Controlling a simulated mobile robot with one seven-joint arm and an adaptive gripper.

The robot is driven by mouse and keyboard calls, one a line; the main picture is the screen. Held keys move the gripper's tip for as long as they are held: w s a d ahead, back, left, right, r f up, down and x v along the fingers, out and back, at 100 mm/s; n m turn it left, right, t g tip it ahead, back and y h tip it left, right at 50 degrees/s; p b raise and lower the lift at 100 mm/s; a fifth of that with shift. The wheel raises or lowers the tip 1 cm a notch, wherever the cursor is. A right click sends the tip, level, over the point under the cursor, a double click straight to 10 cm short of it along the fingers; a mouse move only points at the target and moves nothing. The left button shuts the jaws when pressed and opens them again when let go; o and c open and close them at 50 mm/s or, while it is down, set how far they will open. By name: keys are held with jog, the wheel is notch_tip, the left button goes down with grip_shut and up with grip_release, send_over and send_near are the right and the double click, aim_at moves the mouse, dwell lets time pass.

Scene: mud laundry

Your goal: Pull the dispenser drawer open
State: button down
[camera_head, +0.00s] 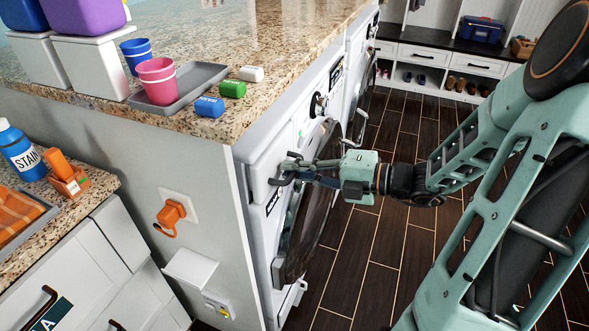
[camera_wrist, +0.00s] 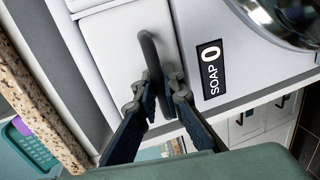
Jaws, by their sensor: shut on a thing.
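The white dispenser drawer (camera_wrist: 112,45) is on the upper front of the nearest washing machine (camera_head: 310,118). Its dark grey curved handle (camera_wrist: 148,50) stands out from the drawer front. My gripper (camera_wrist: 163,90) is shut on this handle, with one dark finger on each side of it. In the head view my gripper (camera_head: 290,173) reaches in from the right to the drawer's height, and the fingers hide part of the handle and drawer front. I cannot tell whether the drawer stands out from the machine. A black "SOAP 0" label (camera_wrist: 210,68) is beside the drawer.
The round washer door (camera_head: 307,215) is just below and right of my gripper. A granite counter (camera_head: 285,45) above holds a grey tray (camera_head: 188,92), cups and small coloured blocks. A wall end with an orange plug (camera_head: 170,215) is to the left. Wooden floor (camera_head: 380,265) lies open to the right.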

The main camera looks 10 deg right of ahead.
jog(key=f+p+v, duration=0.2)
jog(key=p+v, duration=0.4)
jog(key=v, duration=0.3)
jog(key=f+p+v, duration=0.2)
jog(key=p+v, duration=0.4)
jog(key=v, duration=0.4)
jog(key=shift+s+d, duration=0.2)
jog(key=shift+d, duration=0.15)
jog(key=c, duration=2)
grip_release()
jog(key=shift+c, duration=0.2)
jog(key=shift+d, duration=0.1)
jog(key=v, duration=1.2)
